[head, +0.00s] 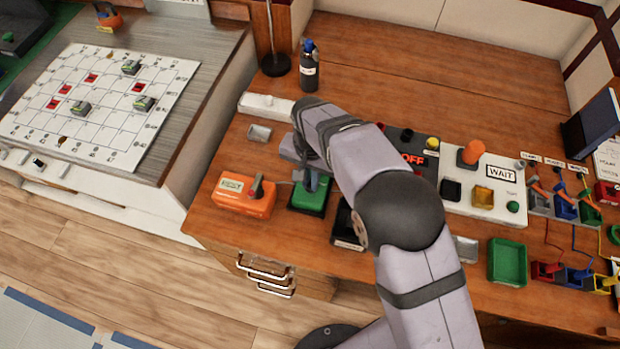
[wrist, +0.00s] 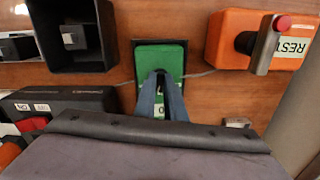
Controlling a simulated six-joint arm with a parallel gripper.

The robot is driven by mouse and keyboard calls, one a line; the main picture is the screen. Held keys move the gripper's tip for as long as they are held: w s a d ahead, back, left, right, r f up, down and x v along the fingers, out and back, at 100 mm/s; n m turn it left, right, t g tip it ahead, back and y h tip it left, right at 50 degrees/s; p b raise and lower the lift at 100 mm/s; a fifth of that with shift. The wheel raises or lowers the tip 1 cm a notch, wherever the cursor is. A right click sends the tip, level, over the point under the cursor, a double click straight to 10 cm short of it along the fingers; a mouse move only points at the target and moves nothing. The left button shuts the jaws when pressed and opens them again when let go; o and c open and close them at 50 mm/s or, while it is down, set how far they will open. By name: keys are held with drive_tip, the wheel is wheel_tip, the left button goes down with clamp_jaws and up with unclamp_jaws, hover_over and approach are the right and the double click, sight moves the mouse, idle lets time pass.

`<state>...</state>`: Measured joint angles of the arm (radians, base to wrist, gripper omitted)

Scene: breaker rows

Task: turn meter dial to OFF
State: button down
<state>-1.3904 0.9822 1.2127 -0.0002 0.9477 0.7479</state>
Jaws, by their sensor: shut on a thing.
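A green box (head: 308,198) sits on the wooden bench, and it also shows in the wrist view (wrist: 160,57). My gripper (head: 311,184) points down over it. In the wrist view its two blue-grey fingers (wrist: 160,76) are close together, shut on a part of the green box's top that they mostly hide. Small white marks show beside and between the fingers, too covered to read fully. An orange box (head: 238,200) with a dark lever knob stands just left; in the wrist view it (wrist: 235,38) shows a red-tipped lever. No label reading meter is legible.
A black panel (head: 432,163) with red OFF lettering lies partly behind my arm. A white WAIT panel (head: 510,175) and a green tray (head: 507,260) are to the right. A bottle (head: 309,70) stands behind. The rear bench is mostly clear.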

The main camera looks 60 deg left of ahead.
drive_tip(key=n, duration=0.3)
drive_tip(key=shift+n, duration=0.4)
drive_tip(key=n, duration=0.3)
drive_tip(key=shift+w+n+b, duration=0.1)
drive_tip(key=shift+n+b, duration=0.2)
drive_tip(key=shift+b, duration=0.05)
drive_tip(key=n, duration=0.6)
drive_tip(key=shift+w+n, duration=0.15)
drive_tip(key=shift+n, duration=0.15)
drive_tip(key=c, duration=1.8)
unclamp_jaws()
drive_tip(key=shift+r, duration=0.15)
drive_tip(key=shift+r+b, duration=1.05)
drive_tip(key=shift+r, duration=2.5)
